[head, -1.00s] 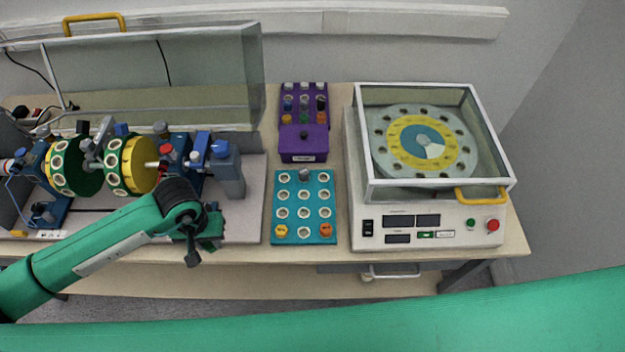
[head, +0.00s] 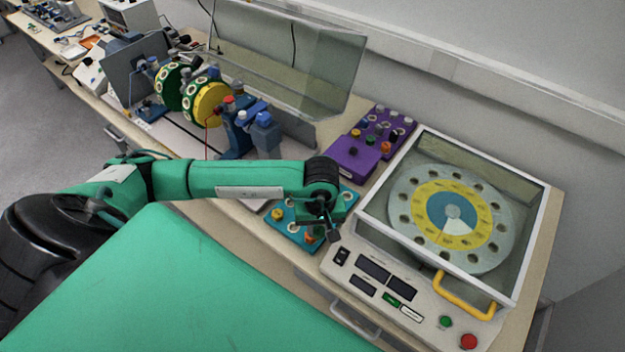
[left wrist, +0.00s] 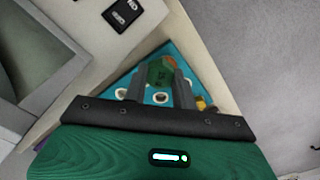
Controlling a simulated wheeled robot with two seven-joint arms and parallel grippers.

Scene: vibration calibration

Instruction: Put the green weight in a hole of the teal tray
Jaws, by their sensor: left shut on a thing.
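The teal tray (head: 284,232) lies on the bench in the head view, left of the white machine and partly hidden by my left arm. It has rows of white-rimmed holes. My left gripper (head: 325,234) is over its near right part, pointing down. In the left wrist view the gripper (left wrist: 160,82) is shut on the green weight (left wrist: 158,73), with the tray (left wrist: 202,76) behind it. I cannot tell the gap between weight and tray. A yellow weight (head: 278,214) and an orange weight (head: 310,237) are in tray holes. My right gripper is out of view.
The white machine (head: 400,285) with its clear-lidded disc stands just right of the tray. A purple block (head: 354,156) with several coloured weights is behind the tray. A rotor rig (head: 205,103) with a clear guard stands to the left.

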